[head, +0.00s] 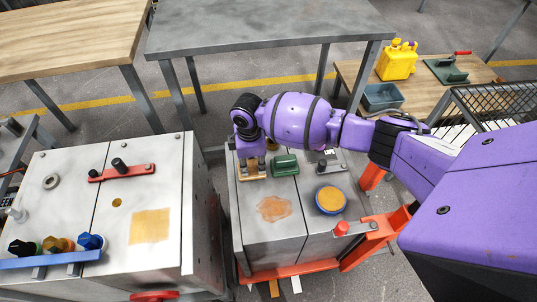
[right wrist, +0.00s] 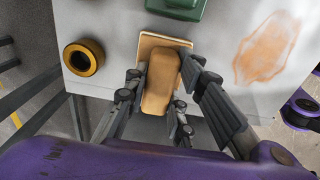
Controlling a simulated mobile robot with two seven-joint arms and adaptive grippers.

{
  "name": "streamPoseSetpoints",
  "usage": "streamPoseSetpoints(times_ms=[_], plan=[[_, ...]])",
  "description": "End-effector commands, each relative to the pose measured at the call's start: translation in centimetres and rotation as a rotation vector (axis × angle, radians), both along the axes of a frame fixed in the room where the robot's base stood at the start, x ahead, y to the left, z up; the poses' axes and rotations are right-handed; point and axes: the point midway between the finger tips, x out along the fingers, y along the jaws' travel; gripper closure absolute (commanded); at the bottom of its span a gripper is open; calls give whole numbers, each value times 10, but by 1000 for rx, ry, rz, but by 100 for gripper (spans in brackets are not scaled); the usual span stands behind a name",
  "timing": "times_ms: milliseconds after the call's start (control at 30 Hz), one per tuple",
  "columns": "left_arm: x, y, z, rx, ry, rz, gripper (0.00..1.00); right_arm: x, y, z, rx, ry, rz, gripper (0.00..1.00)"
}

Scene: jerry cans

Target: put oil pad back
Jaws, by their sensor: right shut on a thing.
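My right gripper (head: 251,160) comes in from the right over the left part of the right-hand grey cart's top. It is shut on a tan pad (head: 252,174) with a flat base plate. In the right wrist view the fingers (right wrist: 158,95) close on both sides of the pad's rounded orange-tan handle (right wrist: 160,80). The base plate is at the edge of the cart top; I cannot tell whether it touches the surface. A round blue-rimmed tin with orange-brown content (head: 331,200) stands on the right of this cart. My left gripper is not in view.
A green block (head: 285,165) sits close beside the pad. An orange-brown smear (head: 273,209) marks the cart top. A left cabinet (head: 110,190) carries a red-handled bar, coloured knobs and a tan square patch (head: 149,226). A yellow can (head: 397,62) stands on the back-right table.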

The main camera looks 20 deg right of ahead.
Motion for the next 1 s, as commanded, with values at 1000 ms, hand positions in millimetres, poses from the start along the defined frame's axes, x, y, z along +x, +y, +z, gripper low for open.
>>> streamPoseSetpoints(times_ms=[1000], plan=[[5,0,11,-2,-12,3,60,2,0,79,0,-8,2,58]])
